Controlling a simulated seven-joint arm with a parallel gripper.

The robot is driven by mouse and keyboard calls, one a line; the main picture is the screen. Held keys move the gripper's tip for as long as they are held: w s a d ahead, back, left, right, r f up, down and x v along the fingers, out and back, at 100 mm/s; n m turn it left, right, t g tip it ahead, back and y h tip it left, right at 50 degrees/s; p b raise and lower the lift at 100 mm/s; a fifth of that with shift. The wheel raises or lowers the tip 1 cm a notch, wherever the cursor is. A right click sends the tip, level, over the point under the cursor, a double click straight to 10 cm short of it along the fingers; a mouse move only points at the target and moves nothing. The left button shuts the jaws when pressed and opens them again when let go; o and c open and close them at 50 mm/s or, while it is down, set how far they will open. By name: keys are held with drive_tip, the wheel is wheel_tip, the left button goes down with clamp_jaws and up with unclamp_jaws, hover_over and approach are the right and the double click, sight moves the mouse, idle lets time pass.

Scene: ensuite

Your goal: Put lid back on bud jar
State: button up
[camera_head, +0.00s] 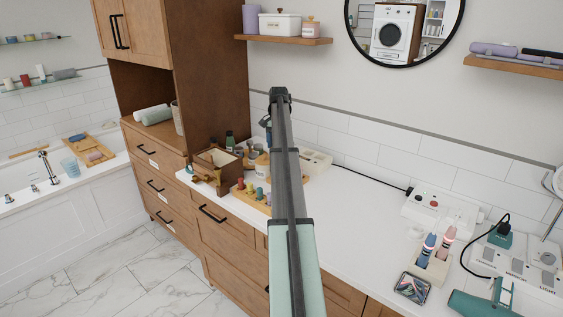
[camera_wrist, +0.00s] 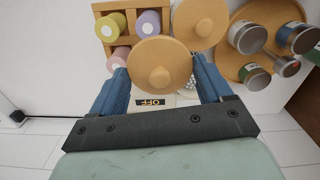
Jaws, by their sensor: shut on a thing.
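My gripper (camera_wrist: 161,74) is shut on a round wooden lid with a knob (camera_wrist: 160,68) in the wrist view, its two blue fingers on either side of the rim. A small patch of white, dotted stuff (camera_wrist: 189,87) shows just past the lid by the right finger. It may be bud tips in the bud jar, but the held lid hides most of it. Whether the lid touches a jar cannot be told. A second wooden lid with a knob (camera_wrist: 200,18) sits beyond it.
A wooden rack with coloured rolls (camera_wrist: 118,38) stands left of the lids, and a round wooden tray with several tins (camera_wrist: 262,50) stands right. An open brown box (camera_head: 216,162) is at the counter's left end.

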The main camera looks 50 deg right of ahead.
drive_tip(key=w+d+r+n, duration=0.1)
drive_tip(key=w+d+n, duration=0.5)
drive_tip(key=n, duration=0.5)
drive_tip(key=shift+d+r, duration=0.3)
drive_tip(key=shift+r, duration=0.1)
drive_tip(key=shift+f+n, duration=0.15)
drive_tip(key=shift+n, duration=0.15)
drive_tip(key=shift+f, duration=3.05)
drive_tip(key=shift+f, duration=0.15)
drive_tip(key=o, duration=0.9)
drive_tip(key=shift+o, duration=0.2)
